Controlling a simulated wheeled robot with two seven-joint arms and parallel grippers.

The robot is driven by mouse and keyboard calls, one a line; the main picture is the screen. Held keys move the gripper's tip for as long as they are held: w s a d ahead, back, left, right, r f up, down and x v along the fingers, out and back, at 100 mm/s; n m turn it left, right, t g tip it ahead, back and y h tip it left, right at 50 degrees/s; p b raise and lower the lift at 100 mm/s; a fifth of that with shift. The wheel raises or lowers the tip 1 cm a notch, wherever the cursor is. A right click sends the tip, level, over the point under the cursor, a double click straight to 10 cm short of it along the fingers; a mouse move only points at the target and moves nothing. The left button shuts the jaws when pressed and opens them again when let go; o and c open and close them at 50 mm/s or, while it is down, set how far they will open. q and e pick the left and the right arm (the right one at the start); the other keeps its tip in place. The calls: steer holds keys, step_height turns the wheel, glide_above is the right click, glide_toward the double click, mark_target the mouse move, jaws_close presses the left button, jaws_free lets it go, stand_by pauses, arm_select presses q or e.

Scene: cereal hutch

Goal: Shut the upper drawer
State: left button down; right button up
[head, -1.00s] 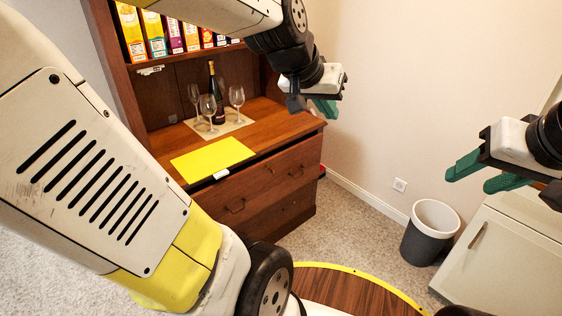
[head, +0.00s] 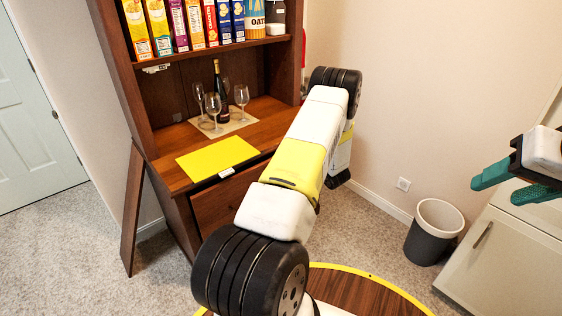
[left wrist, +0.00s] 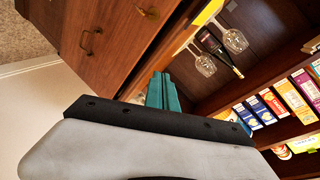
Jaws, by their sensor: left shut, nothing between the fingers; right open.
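The wooden hutch (head: 170,172) stands ahead in the head view. Its upper drawer (head: 215,203) lies just under the worktop, with a dark gap along its top edge. My left arm hides the drawer's right part, and how far out it stands is hard to tell. Brass handles (left wrist: 90,42) on the drawer fronts show in the left wrist view. My left gripper (left wrist: 163,92) has its green fingers together and empty, close by the worktop edge; its fingertips are hidden in the head view. My right gripper (head: 505,182) is open and empty at the right, away from the hutch.
A yellow mat (head: 215,160) lies at the worktop's front edge. Glasses and a bottle (head: 218,85) stand behind it. Cereal boxes (head: 180,25) line the shelf. A grey bin (head: 433,232) and a pale cabinet (head: 505,255) are at the right. A brown panel (head: 133,210) slants at the hutch's left.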

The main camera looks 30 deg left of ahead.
arm_select(q)
steer(key=s+a+f+m+g+y, duration=0.25)
steer(key=s+f+y, duration=0.25)
steer(key=s+f, duration=0.55)
glide_toward(255, 170)
steer(key=shift+t, duration=0.35)
steer(key=x, duration=0.7)
steer(key=shift+s, duration=0.15)
